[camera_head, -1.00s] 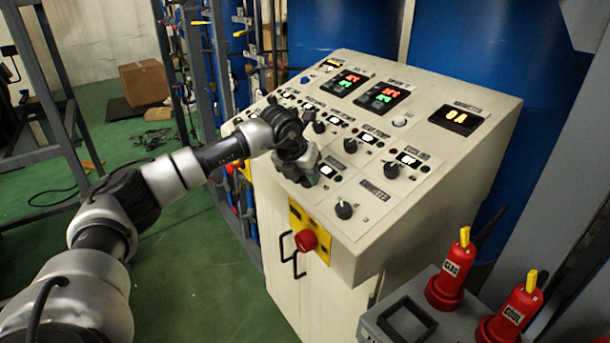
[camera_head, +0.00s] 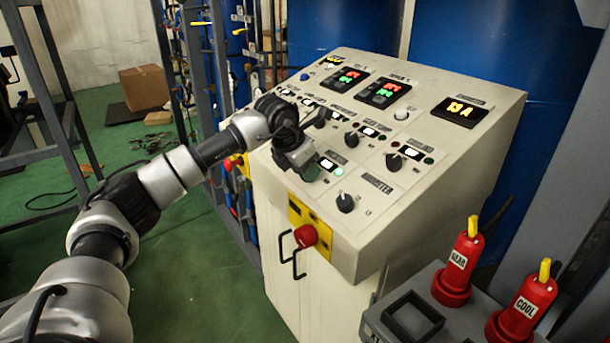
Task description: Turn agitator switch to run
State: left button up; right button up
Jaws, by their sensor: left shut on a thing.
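The beige control panel (camera_head: 460,163) has a sloped face with several black rotary switches. My left gripper (camera_head: 303,165) is pressed close to the lower-left part of this face and is shut on a switch knob, which its fingers hide. I cannot read the small labels, so I cannot confirm from the lettering that this is the agitator switch. A green lamp (camera_head: 339,172) just right of the gripper is lit. The amber display (camera_head: 460,111) at upper right shows a number ending in A. My right gripper is not in view.
A red emergency button (camera_head: 305,236) on a yellow plate sits on the panel's front, below the gripper. Other black knobs (camera_head: 393,161) are close by on the right. Red-handled tools (camera_head: 459,262) stand in a grey holder at lower right.

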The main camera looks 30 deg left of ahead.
pick_arm(q)
jog(key=m, duration=0.2)
jog(key=shift+m+b, duration=0.3)
jog(key=shift+b, duration=0.1)
jog(key=shift+m+b, duration=0.3)
jog(key=shift+m, duration=1.2)
jog(key=shift+h, duration=0.3)
jog(key=o, duration=0.9)
jog(key=shift+a, duration=0.1)
jog(key=shift+b+v, duration=1.3)
jog(key=shift+v, duration=4.2)
